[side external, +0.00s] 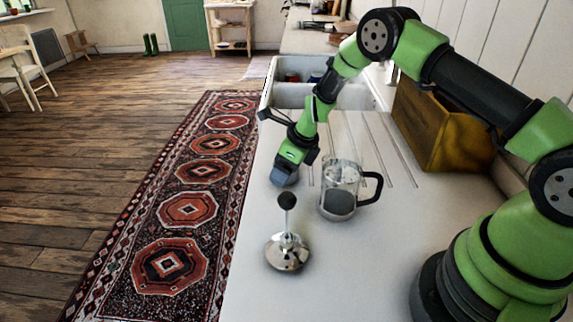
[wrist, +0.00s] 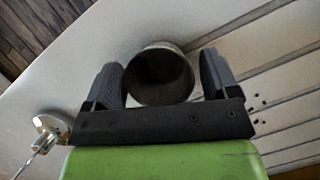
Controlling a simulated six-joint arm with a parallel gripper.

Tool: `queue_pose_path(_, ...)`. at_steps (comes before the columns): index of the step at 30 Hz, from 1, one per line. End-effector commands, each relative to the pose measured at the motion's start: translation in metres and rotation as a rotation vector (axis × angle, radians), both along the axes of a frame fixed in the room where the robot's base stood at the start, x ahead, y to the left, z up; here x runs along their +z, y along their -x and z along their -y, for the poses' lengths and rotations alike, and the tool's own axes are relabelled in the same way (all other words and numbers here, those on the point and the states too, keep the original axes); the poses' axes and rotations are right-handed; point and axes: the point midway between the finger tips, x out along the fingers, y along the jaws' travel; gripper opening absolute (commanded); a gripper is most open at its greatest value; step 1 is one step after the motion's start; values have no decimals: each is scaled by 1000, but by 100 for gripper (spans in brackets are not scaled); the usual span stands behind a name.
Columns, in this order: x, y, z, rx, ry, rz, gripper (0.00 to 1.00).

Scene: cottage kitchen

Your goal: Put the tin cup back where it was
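The tin cup (wrist: 160,76) shows in the wrist view as a round metal rim with a dark inside. It stands between the two fingers of my gripper (wrist: 163,84), its mouth facing the camera. The left finger looks very close to the cup or against it, and a thin gap shows at the right finger. The fingers are spread wide. In the side view my gripper (side external: 285,177) is low over the white counter, left of the glass coffee pot, and hides most or all of the cup.
The glass coffee pot (side external: 338,196) stands close to the right of my gripper. Its metal plunger lid (side external: 288,252) stands in front, also seen in the wrist view (wrist: 48,128). The counter's left edge is close. A wooden box (side external: 440,125) and the sink (side external: 292,95) are behind.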

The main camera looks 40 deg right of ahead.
Motion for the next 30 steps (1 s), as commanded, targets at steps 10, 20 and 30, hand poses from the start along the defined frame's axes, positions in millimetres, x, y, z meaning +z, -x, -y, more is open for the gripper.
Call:
queue_pose_path(10, 3, 0, 0, 2, 0, 1, 88)
queue_pose_path(20, 51, 16, 8, -1, 0, 4, 88)
queue_pose_path(30, 105, 37, 17, 0, 0, 2, 88)
